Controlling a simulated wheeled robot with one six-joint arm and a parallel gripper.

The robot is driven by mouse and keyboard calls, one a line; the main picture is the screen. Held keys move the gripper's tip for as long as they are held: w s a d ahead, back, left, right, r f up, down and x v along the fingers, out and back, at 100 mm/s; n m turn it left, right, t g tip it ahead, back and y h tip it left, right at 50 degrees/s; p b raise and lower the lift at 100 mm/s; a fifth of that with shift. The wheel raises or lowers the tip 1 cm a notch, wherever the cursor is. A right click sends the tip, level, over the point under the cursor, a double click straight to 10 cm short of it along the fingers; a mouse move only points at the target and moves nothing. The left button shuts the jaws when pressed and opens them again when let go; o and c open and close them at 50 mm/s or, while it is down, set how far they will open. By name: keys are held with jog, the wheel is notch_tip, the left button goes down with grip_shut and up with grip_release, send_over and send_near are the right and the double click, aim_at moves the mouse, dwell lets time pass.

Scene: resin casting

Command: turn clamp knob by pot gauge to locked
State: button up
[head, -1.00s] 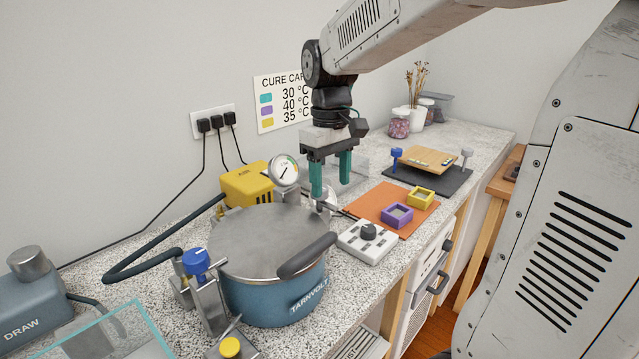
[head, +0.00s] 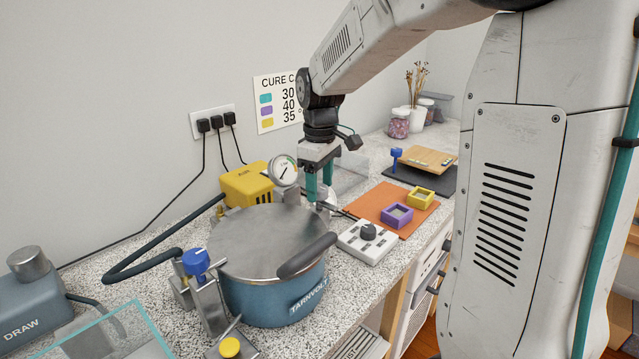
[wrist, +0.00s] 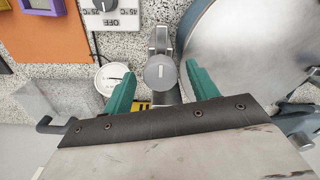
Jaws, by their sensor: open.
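A blue pressure pot (head: 262,290) with a grey lid stands on the counter. A round gauge (head: 284,170) on a stem stands behind its lid. In the wrist view, a grey clamp knob (wrist: 160,72) with a pale line lies beside the pot lid (wrist: 245,50). The line runs roughly up and down in that view. My gripper (head: 321,190) is open, pointing down at the pot's back right. In the wrist view, its teal fingers (wrist: 160,88) stand apart on either side of the knob, with no visible contact. In the head view, the fingers largely hide this knob.
A blue knob (head: 195,262) and a yellow knob (head: 230,347) stand at the pot's front left. A yellow box (head: 246,184) is behind it. A white dial controller (head: 366,241) and an orange mat (head: 375,201) lie right of the pot.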

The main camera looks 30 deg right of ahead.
jog(key=shift+f, duration=0.1)
jog(key=c, duration=1)
jog(key=shift+m, duration=0.3)
jog(key=m, duration=0.3)
jog(key=shift+m, duration=0.3)
jog(key=m, duration=0.4)
jog(key=shift+a+m, duration=0.1)
jog(key=shift+m, duration=0.2)
jog(key=m, duration=0.4)
jog(key=shift+m, duration=2.5)
